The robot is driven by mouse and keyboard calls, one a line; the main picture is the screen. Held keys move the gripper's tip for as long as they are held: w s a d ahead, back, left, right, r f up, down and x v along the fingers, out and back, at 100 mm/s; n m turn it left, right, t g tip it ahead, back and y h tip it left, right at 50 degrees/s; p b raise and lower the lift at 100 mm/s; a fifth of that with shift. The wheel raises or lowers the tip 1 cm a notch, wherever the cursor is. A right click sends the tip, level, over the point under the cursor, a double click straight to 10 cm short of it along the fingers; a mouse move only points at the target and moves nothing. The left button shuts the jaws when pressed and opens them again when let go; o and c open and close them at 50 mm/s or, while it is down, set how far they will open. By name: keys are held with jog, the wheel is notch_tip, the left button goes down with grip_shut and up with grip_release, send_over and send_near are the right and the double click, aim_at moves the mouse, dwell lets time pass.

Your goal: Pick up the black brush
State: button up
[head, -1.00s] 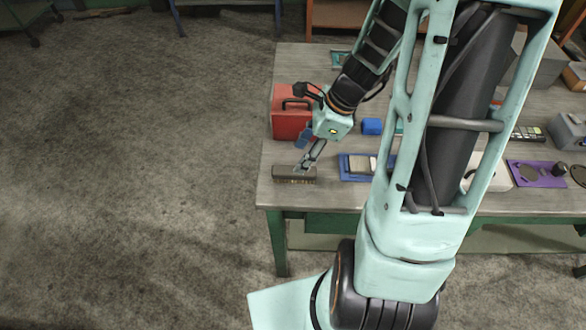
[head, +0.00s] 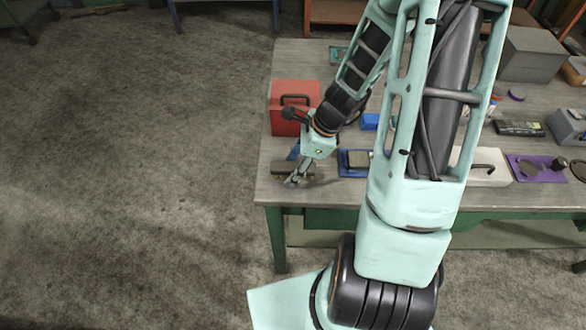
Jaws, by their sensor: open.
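The black brush (head: 281,167) lies at the front left corner of the workbench (head: 330,199). It is a dark, narrow bar, partly hidden by my gripper. My gripper (head: 292,182) reaches down over the brush with its fingers apart. The fingertips are at the brush's front side, near its middle. I cannot tell whether they touch it or whether it lies between them.
A red toolbox (head: 295,93) stands just behind my gripper. A blue tray (head: 347,171) with a dark item lies to the right. A blue block (head: 370,121), a white case (head: 497,179) and a purple mat (head: 545,177) are farther right. The floor left of the bench is clear.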

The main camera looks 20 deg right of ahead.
aim_at(293, 166)
jog(key=shift+f+b, duration=0.25)
jog(key=shift+b, duration=0.05)
dwell(0.4)
grip_shut()
dwell(0.3)
jog(key=shift+r, duration=0.15)
jog(key=shift+r+p, duration=0.25)
jog(key=shift+p, duration=0.2)
notch_tip(293, 166, up, 10)
jog(key=shift+f+p, duration=0.1)
jog(key=shift+p, duration=0.35)
